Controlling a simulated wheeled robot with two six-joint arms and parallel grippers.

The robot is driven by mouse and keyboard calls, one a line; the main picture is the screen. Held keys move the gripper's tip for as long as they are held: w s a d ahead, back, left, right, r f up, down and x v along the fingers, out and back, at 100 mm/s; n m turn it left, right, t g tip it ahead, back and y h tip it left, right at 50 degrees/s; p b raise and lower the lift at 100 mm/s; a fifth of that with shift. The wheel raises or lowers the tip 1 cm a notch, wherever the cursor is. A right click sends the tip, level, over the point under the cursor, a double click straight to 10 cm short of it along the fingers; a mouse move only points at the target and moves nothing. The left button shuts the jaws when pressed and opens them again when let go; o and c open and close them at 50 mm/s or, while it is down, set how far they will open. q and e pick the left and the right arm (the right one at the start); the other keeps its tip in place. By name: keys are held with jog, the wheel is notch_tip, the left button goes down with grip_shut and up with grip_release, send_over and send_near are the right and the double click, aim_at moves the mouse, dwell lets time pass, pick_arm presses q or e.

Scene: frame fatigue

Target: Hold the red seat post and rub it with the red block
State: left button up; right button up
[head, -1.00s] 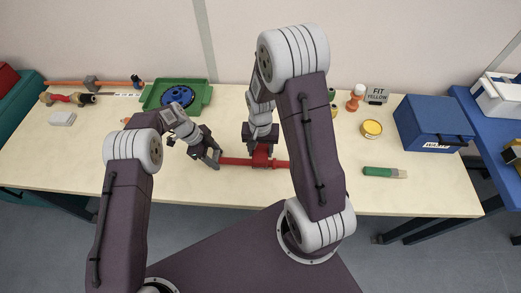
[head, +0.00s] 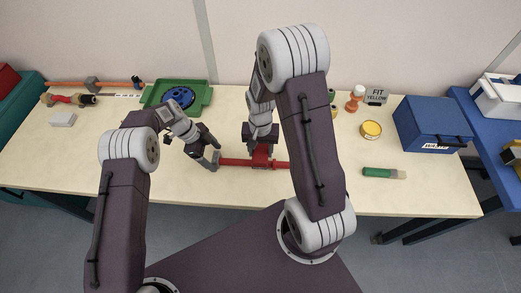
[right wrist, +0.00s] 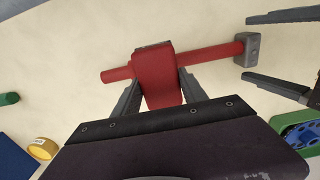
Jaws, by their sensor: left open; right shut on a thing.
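The red seat post (head: 280,165) lies crosswise near the table's front edge. It shows in full in the right wrist view (right wrist: 215,54), with a grey end piece (right wrist: 250,50). My right gripper (right wrist: 157,92) is shut on the red block (right wrist: 155,78), one finger on each side. The block lies across the post and appears to touch it; contact underneath is hidden. My left gripper (head: 214,161) is open at the post's left end in the head view. In the right wrist view its fingertips (right wrist: 247,48) are either side of the grey end piece, apart from it.
A green tray (head: 207,96) with a blue disc (head: 178,96) stands at the back. To the right are a green-handled tool (head: 380,172), a yellow tin (head: 371,130) and a blue box (head: 432,122). A white block (head: 62,119) lies at left. The table front between is clear.

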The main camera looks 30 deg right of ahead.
dwell(0.3)
pick_arm(q)
jog(key=shift+b+x, duration=0.85)
jog(key=shift+x, duration=0.1)
pick_arm(e)
jog(key=shift+f, duration=0.85)
pick_arm(q)
jog(key=shift+c, duration=1.2)
pick_arm(e)
jog(key=shift+r, duration=0.1)
pick_arm(q)
grip_shut()
